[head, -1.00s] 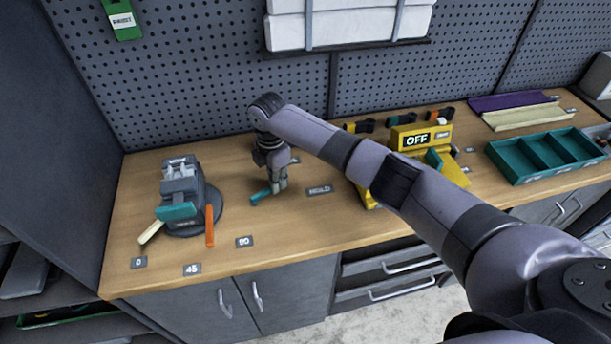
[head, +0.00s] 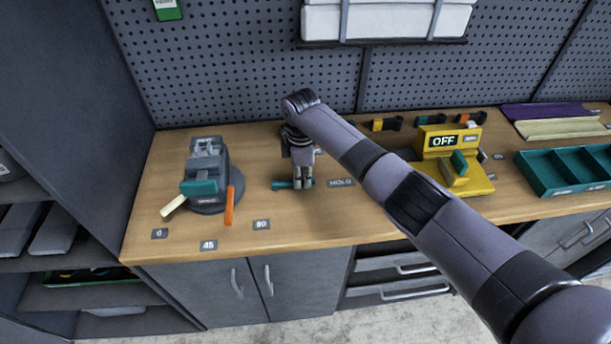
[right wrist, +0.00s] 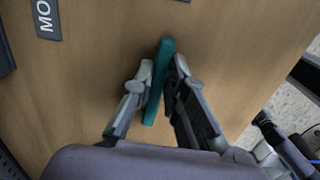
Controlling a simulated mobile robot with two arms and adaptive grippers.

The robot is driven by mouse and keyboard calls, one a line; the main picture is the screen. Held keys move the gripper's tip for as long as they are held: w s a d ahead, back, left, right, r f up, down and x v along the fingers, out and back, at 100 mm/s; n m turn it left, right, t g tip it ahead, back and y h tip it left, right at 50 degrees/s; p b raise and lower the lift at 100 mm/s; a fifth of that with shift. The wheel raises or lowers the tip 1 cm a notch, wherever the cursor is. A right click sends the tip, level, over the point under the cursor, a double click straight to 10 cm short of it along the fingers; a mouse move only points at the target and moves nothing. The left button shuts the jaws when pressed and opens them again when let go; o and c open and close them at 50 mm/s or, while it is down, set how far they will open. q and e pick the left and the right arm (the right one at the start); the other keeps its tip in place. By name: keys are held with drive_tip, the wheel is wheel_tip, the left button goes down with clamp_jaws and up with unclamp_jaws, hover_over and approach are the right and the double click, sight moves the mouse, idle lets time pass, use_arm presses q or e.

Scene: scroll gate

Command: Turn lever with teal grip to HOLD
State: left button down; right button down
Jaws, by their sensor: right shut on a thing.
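A teal bar (head: 283,185), which I take to be the lever's grip, lies low over the wooden bench. The rest of the lever is hidden by my gripper. The HOLD label (head: 341,183) is on the bench to the right of it. My right gripper (head: 302,184) points down and is shut on the bar's right part. In the right wrist view the teal bar (right wrist: 158,85) runs lengthwise between the two fingers, its far end sticking out beyond them.
Left on the bench (head: 150,205) stands a grey device (head: 207,160) with teal, cream and orange handles. A yellow box (head: 481,183) reading OFF and a teal tray (head: 520,171) are to the right. My right arm crosses above the bench; the pegboard (head: 240,60) closes the back.

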sight(302, 180)
drive_tip(key=c, duration=1.6)
unclamp_jaws()
wheel_tip(302, 180, up, 12)
